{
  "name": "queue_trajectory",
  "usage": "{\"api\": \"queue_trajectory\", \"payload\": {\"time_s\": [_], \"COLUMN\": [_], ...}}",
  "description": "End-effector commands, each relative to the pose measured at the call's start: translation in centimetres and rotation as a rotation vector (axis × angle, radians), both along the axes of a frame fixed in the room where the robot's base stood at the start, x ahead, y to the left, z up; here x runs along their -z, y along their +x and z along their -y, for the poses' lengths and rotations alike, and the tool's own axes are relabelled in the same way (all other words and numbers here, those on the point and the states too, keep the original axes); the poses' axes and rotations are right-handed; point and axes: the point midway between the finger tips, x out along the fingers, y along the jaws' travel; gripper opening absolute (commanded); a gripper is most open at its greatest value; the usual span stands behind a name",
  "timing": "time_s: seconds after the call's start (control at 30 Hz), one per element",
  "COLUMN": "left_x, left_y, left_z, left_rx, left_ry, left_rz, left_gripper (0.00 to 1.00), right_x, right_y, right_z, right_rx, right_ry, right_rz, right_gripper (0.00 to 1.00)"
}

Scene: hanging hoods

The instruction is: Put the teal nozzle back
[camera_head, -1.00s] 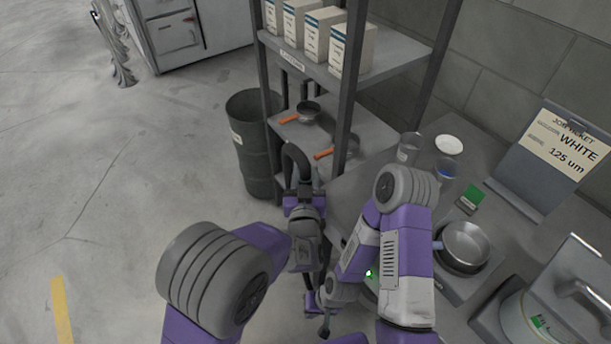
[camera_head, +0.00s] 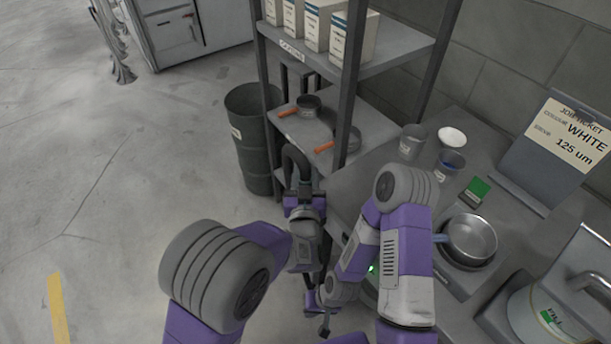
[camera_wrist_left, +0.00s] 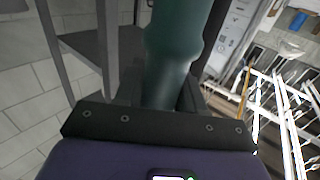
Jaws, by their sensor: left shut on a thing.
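The dark teal nozzle (camera_wrist_left: 178,45) stands upright in the left wrist view, a thick tube cut off by the top edge. My left gripper (camera_wrist_left: 170,98) is shut on it, with its dark jaws around the lower part of the tube. In the head view my left gripper (camera_head: 302,190) is beside the bench's left edge, next to a dark curved hose (camera_head: 292,158). The nozzle is mostly hidden there. My right gripper (camera_head: 323,325) hangs low near the bottom edge; its fingers are small and dark, and their opening is unclear.
A shelf rack (camera_head: 400,50) with boxes and orange-handled pans stands behind my left gripper. A grey drum (camera_head: 250,140) is left of it. The left floor is mostly clear.

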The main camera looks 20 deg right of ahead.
Motion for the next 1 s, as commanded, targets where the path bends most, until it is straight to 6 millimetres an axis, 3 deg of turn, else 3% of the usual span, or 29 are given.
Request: {"api": "queue_trajectory", "payload": {"time_s": [0.13, 0.17, 0.33, 0.67, 1.0], "left_x": [0.5, 0.4, 0.3, 0.4, 0.3], "left_y": [0.0, 0.0, 0.0, -0.3, -5.3], "left_z": [0.0, 0.0, 0.0, -0.1, -1.5], "left_rx": [0.0, 0.0, 0.0, 0.001, 0.002], "left_ry": [-0.002, -0.002, -0.001, 0.001, 0.002], "left_rz": [0.002, 0.002, 0.001, -0.003, -0.002], "left_gripper": [0.02, 0.43, 0.69, 0.69, 0.69], "right_x": [0.4, 0.3, 0.3, 0.2, -0.8], "right_y": [0.0, 0.0, 0.0, 0.0, 0.0], "right_z": [0.0, 0.0, 0.0, 0.0, 0.0], "right_rx": [0.0, 0.0, 0.0, 0.0, 0.0], "right_ry": [0.0, 0.0, 0.0, 0.0, 0.0], "right_rz": [0.0, 0.0, 0.0, 0.0, 0.0], "right_gripper": [0.0, 0.0, 0.0, 0.0, 0.0]}}
